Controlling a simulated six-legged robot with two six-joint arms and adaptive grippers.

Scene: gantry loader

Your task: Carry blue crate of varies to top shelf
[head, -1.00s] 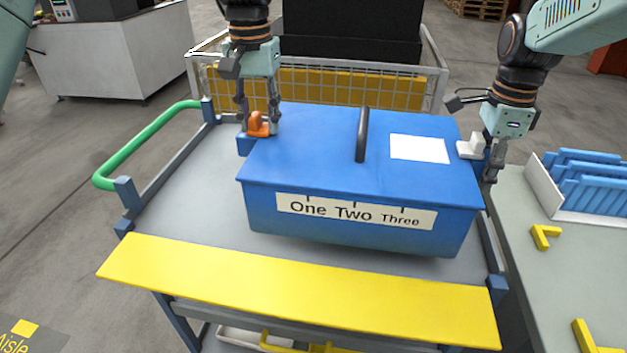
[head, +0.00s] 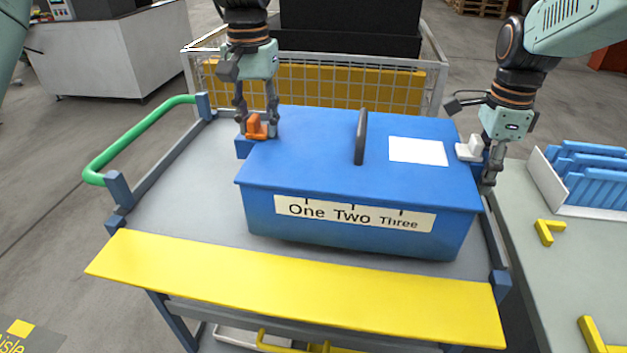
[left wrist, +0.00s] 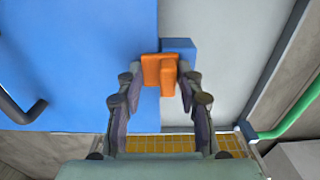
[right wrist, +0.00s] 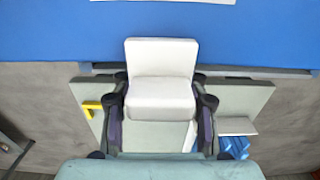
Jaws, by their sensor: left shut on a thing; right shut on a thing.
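The blue crate (head: 330,165) has a closed lid, a dark bar handle (head: 361,137), a white patch and a "One Two Three" label. It appears level over the grey deck of a cart (head: 190,185); I cannot tell whether its bottom touches the deck. My left gripper (head: 256,124) is shut on the orange grip (left wrist: 160,73) at the crate's left end. My right gripper (head: 490,152) is shut on the white grip (right wrist: 161,80) at the right end. The crate also shows in the left wrist view (left wrist: 75,60) and right wrist view (right wrist: 200,45). No top shelf is identifiable.
The cart has a yellow front plate (head: 290,287) and a green handle (head: 130,140). A mesh cage (head: 435,85) with yellow and black contents stands close behind. A grey table (head: 590,270) with a tray of blue items (head: 595,180) stands close at right. Open floor lies at left.

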